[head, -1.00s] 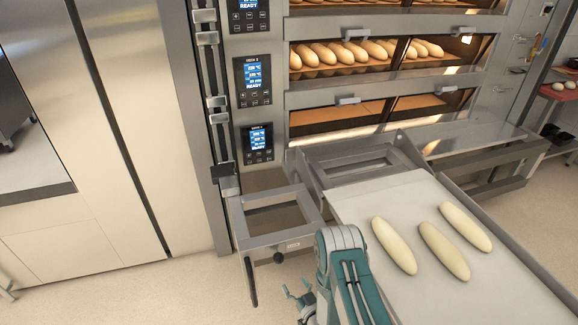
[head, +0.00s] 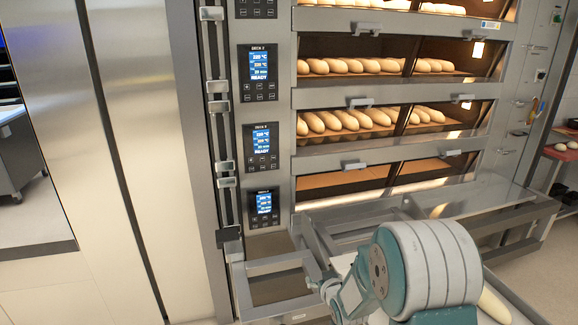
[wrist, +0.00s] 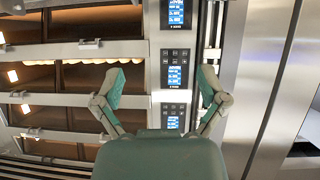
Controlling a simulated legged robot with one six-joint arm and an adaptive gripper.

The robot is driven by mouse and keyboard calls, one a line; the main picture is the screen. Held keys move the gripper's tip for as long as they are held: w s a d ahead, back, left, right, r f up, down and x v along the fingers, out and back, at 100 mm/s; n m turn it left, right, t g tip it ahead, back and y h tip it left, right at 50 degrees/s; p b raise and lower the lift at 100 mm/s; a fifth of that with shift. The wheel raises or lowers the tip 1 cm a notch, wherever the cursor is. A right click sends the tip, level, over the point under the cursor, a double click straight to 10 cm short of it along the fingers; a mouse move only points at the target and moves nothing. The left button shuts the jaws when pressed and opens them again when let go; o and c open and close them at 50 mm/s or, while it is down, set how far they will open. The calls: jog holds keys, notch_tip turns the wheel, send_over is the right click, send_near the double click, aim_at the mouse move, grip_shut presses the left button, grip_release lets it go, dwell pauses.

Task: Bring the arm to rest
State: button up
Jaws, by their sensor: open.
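My gripper (wrist: 163,100) shows in the wrist view with its two fingers spread apart and nothing between them. It faces the oven's control panels. In the head view my gripper (head: 333,292) is at the lower middle, in front of the metal loader frame (head: 270,265), partly hidden by my large teal and grey arm joint. The deck oven (head: 350,85) stands behind it. The arm joint covers most of the loading board at the lower right; one pale loaf (head: 494,305) shows beside it.
Loaves (head: 345,120) sit in the upper decks; the lowest visible deck (head: 340,180) looks empty. Control panels (head: 260,145) run down the oven's left side. A steel cabinet (head: 110,150) stands at the left. A rack with red shelves (head: 560,153) is at the far right.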

jog(key=s+d+r+m+g+h, duration=0.1)
jog(key=s+d+r, duration=0.1)
jog(key=s+r, duration=0.5)
jog(key=s+d+r+m+g+h, duration=0.1)
jog(key=s+d+r+g+h, duration=0.15)
jog(key=s+r, duration=0.4)
jog(key=s+d+r+g, duration=0.1)
jog(key=s+r, duration=0.2)
jog(key=s, duration=0.7)
jog(key=s+r+m+g, duration=0.1)
jog(key=s+r, duration=0.3)
jog(key=s, duration=0.7)
jog(key=shift+s+d+g+y, duration=0.3)
jog(key=shift+d+g+y, duration=0.05)
jog(key=shift+g, duration=0.3)
jog(key=shift+r, duration=0.1)
